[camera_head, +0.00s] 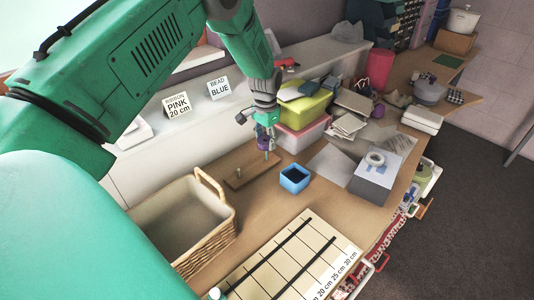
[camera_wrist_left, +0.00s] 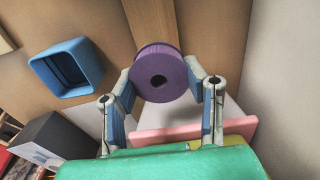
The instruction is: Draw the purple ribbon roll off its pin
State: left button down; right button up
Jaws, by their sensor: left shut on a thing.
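The purple ribbon roll (camera_head: 262,143) is between the fingers of my left gripper (camera_head: 264,124). In the left wrist view the fingers press on both sides of the roll (camera_wrist_left: 158,60), and its central hole looks dark and empty. The wooden pin board (camera_head: 250,170) lies on the table under the gripper. One pin (camera_head: 266,155) shows just below the roll, and another pin (camera_head: 238,173) stands bare to its left. I cannot tell whether the pin's tip is still inside the roll. My right gripper is not in view.
A blue open box (camera_head: 294,178) stands right of the board; a wicker basket (camera_head: 207,244) stands to the left. A pink box (camera_head: 301,137) with a yellow-green one (camera_head: 303,106) on top is close behind. A marked measuring mat (camera_head: 290,258) lies in front.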

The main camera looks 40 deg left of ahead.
pick_arm(q)
jog(key=shift+d+r+p, duration=0.1)
jog(key=shift+r+p, duration=0.55)
jog(key=shift+r, duration=0.15)
jog(key=shift+r+p, duration=1.1)
jog(key=shift+r, duration=0.2)
